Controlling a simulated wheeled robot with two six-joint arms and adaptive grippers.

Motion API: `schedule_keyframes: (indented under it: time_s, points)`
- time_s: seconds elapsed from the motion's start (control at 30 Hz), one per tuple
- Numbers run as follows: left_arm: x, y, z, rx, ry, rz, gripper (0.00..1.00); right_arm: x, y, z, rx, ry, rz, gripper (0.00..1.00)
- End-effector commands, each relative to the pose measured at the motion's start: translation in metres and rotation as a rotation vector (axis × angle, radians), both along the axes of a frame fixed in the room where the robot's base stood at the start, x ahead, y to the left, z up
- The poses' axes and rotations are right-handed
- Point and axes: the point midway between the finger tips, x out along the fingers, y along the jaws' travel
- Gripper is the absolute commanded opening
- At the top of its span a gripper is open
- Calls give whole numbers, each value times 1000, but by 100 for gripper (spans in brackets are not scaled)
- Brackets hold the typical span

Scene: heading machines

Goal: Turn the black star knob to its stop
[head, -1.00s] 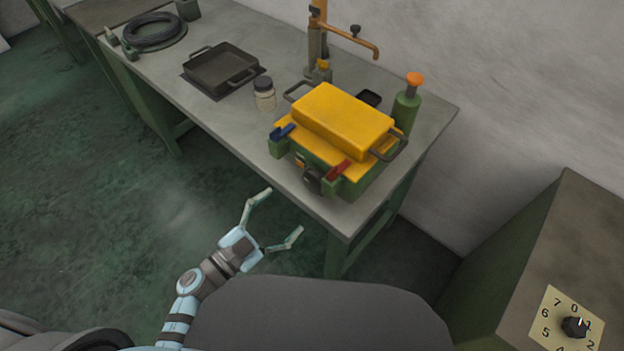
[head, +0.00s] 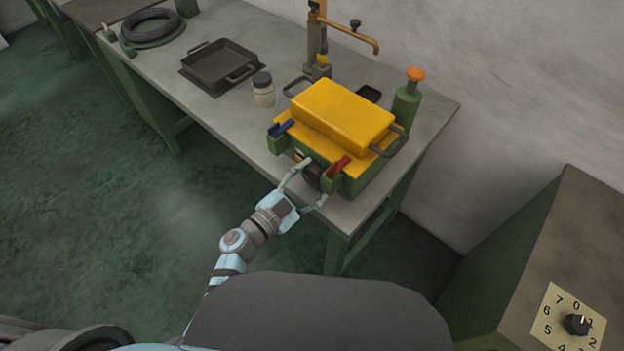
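The black star knob (head: 313,176) is on the front face of a green machine with a yellow top (head: 342,118), at the front edge of the grey bench. It is partly hidden by the gripper, so its turn cannot be read. My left gripper (head: 316,181) is open, with one finger to the left of the knob and the other below and to the right of it. I cannot tell whether either finger touches the knob. My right gripper is not in view.
A blue lever (head: 281,129) and a red lever (head: 339,166) flank the knob. A jar (head: 263,90), a black tray (head: 219,67) and a green bottle (head: 405,104) stand on the bench (head: 222,112). A numbered dial (head: 577,324) is at lower right.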

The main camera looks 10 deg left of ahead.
Motion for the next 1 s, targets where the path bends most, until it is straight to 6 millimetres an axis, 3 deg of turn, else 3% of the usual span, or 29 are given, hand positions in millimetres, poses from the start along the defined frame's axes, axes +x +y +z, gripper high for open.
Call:
schedule_keyframes:
  time_s: [0.47,1.0]
  points:
    - [0,0,0,59,-42,0,31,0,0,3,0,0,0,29]
    - [-1,-1,-1,366,-264,0,31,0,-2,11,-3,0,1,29]
